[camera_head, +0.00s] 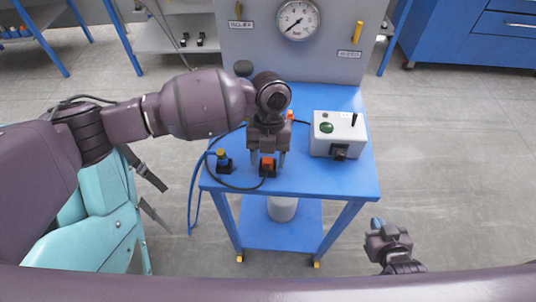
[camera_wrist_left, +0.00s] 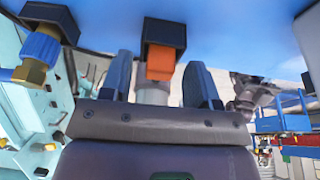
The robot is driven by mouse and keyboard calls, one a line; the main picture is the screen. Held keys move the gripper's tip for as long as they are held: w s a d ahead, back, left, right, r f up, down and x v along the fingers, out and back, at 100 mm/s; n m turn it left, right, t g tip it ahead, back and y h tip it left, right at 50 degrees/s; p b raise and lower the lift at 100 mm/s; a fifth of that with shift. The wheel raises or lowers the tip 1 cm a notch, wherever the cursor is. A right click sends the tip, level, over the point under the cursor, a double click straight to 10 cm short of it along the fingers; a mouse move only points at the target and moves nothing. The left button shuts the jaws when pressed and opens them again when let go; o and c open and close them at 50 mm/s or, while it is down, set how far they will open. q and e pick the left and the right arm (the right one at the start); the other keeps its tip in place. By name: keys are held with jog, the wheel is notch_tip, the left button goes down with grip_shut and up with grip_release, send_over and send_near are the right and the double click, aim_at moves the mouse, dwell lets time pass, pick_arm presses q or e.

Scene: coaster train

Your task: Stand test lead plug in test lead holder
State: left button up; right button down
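The orange test lead plug (camera_head: 268,162) sits in a small black holder (camera_head: 269,172) on the blue table. In the left wrist view the fingers of my left gripper (camera_wrist_left: 159,88) are apart, one each side of the plug, with visible gaps. My right gripper (camera_head: 378,225) is low at the right, off the table; its finger opening is unclear.
A brass-and-blue connector (camera_head: 221,154) stands in another black holder (camera_head: 224,167) to the left. A grey box (camera_head: 338,134) with a green lamp stands at the right of the blue table (camera_head: 330,181). A black cable (camera_head: 212,172) loops across the left side. A gauge panel (camera_head: 265,50) rises behind.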

pick_arm(q)
jog(key=shift+w+r, duration=0.15)
jog(key=shift+r, duration=0.35)
jog(key=v, duration=0.9)
jog(key=shift+r, duration=0.4)
pick_arm(e)
jog(key=shift+f, duration=0.15)
pick_arm(q)
jog(key=shift+w, duration=0.15)
pick_arm(e)
jog(key=shift+s+f, duration=0.1)
jog(key=shift+s, duration=0.05)
